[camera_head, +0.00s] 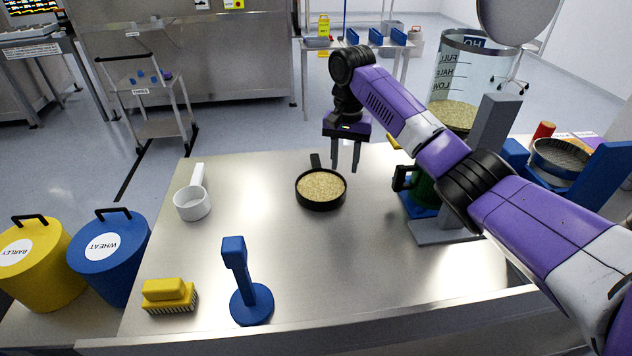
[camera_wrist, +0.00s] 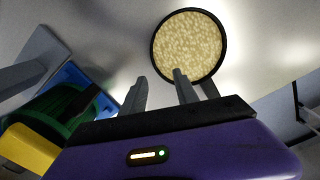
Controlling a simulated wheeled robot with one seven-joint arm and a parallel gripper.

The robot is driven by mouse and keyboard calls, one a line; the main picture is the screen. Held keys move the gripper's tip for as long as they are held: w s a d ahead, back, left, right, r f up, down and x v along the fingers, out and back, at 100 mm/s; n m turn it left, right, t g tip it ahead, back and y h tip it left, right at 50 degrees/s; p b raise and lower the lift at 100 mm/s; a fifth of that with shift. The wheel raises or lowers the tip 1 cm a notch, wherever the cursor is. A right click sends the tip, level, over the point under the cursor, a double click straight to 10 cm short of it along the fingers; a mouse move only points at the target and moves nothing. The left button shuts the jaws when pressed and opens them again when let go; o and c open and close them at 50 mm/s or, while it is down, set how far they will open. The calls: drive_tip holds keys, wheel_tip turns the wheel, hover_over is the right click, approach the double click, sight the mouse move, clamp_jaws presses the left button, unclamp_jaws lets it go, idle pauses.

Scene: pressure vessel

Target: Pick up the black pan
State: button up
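The black pan (camera_head: 320,205) sits on the metal table, filled with tan grain. Its short black handle (camera_head: 315,161) points to the back of the table. In the wrist view the pan (camera_wrist: 155,47) is beyond my fingers, and its handle (camera_wrist: 208,90) shows just right of the right finger. My gripper (camera_head: 345,168) points down above the table, to the right of the handle and behind the bowl. The fingers (camera_wrist: 160,82) are apart with nothing between them. They appear clear of the pan; their exact height above the table is hard to tell.
A white pan (camera_head: 192,203) stands left. A yellow brush (camera_head: 169,295) and blue stand (camera_head: 250,304) are at the front. A dark green container with a black handle (camera_head: 404,178) stands right, near a clear grain vessel (camera_head: 460,80). The table's middle is clear.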

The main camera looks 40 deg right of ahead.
sight(344, 181)
drive_tip(key=f, duration=0.4)
drive_tip(key=f+p, duration=0.1)
drive_tip(key=f, duration=0.2)
drive_tip(key=shift+d+f, duration=0.1)
drive_tip(key=shift+d, duration=0.2)
clamp_jaws()
idle(1.1)
